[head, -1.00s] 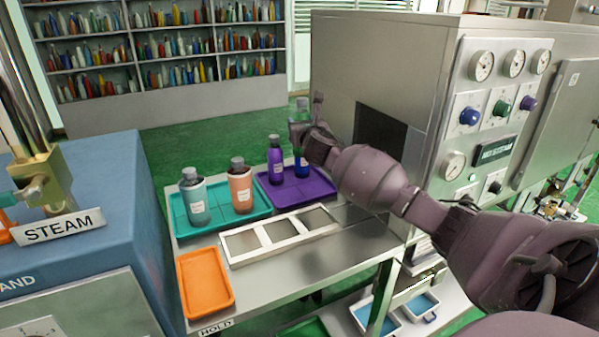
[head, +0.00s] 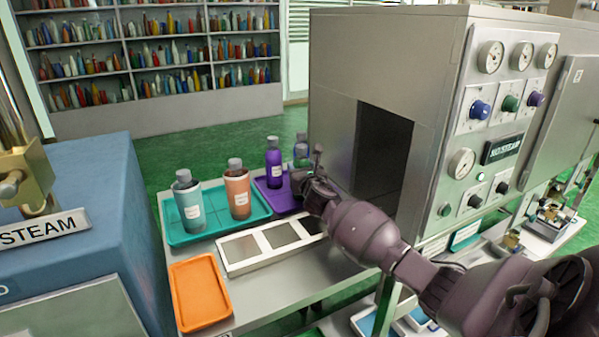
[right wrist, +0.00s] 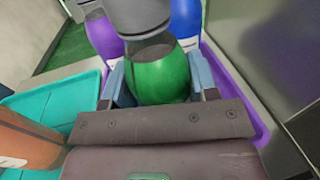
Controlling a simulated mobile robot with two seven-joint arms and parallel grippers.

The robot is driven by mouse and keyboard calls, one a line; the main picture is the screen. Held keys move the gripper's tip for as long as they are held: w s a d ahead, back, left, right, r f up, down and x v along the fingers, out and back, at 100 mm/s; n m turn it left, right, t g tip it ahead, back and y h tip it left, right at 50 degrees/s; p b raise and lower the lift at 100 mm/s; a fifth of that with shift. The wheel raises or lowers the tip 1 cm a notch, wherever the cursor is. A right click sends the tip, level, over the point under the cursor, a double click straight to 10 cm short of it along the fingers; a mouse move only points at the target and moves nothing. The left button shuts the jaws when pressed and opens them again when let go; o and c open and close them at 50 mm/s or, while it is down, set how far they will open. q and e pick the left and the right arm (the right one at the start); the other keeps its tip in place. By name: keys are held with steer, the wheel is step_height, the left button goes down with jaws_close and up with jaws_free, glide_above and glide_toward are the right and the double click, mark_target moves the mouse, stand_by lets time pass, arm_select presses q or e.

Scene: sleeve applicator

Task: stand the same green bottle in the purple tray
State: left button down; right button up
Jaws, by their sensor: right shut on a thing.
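The purple tray (head: 262,197) lies at the back of the steel table, with a purple bottle (head: 274,165) and a blue bottle (head: 301,148) standing in it. My right gripper (head: 306,187) is at the tray's near right part, in front of the blue bottle. In the right wrist view, the jaws (right wrist: 160,82) are shut on the green bottle (right wrist: 160,83), which has a grey cap. The purple tray's rim (right wrist: 252,112) shows to its right. My left gripper is not in view.
A teal tray (head: 208,233) holds a teal bottle (head: 188,205) and an orange bottle (head: 237,190). A white three-section frame (head: 228,268) and an orange tray (head: 200,292) lie nearer. A steel cabinet with an opening (head: 335,100) stands close on the right.

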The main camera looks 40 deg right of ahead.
steer(key=shift+r, duration=0.2)
steer(key=shift+f, duration=0.15)
steer(key=o, duration=0.8)
steer(key=shift+f, duration=0.1)
steer(key=shift+c, duration=0.2)
steer(key=o, duration=0.4)
steer(key=shift+r, duration=0.3)
steer(key=shift+s+a, duration=0.15)
steer(key=shift+s, duration=0.2)
steer(key=p+v, duration=0.2)
steer(key=v, duration=0.7)
steer(key=shift+s+a, duration=0.1)
steer(key=shift+s, duration=0.2)
steer(key=shift+v, duration=0.85)
